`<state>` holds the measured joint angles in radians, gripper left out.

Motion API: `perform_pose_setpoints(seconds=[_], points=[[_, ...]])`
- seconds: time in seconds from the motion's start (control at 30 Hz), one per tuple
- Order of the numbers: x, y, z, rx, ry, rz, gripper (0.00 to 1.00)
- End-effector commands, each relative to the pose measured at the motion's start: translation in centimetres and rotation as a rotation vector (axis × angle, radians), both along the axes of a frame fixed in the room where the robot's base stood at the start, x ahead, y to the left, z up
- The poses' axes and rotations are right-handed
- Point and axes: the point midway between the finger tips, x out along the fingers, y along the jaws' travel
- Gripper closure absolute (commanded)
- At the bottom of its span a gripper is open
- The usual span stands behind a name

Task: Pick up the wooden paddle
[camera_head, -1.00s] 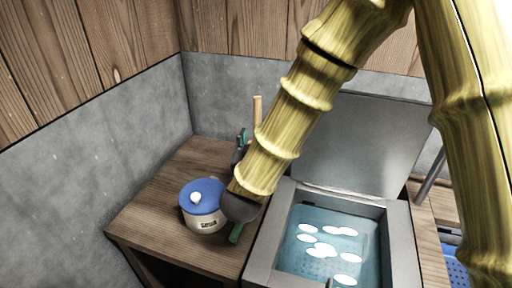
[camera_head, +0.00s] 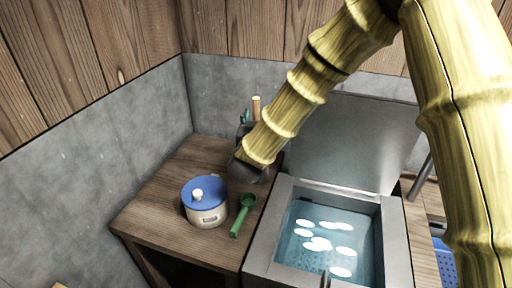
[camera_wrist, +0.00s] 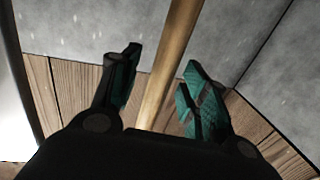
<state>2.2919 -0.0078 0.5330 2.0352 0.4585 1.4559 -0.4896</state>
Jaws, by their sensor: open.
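The wooden paddle shows as a pale upright handle (camera_head: 256,106) behind my arm in the head view. Its lower part is hidden there. In the wrist view its long wooden shaft (camera_wrist: 178,58) runs between the two teal-padded fingers of my gripper (camera_wrist: 162,60). The fingers are open, one on each side of the shaft, with a visible gap to the left finger. Whether the right finger touches the shaft is hard to tell. In the head view my gripper (camera_head: 245,118) is mostly hidden behind my arm, at the back of the wooden counter.
To the right is an open metal basin (camera_head: 263,248) of water with white pieces and a raised lid (camera_head: 350,145). Grey walls close off the back.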

Motion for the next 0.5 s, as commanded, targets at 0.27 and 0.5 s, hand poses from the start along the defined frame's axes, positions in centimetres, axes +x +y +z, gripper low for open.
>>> perform_pose_setpoints(seconds=[0.27, 0.5], points=[[0.69, -0.12, -0.07, 0.000, 0.001, 0.000, 0.55], [0.67, -0.11, -0.06, 0.000, 0.001, 0.000, 0.84]])
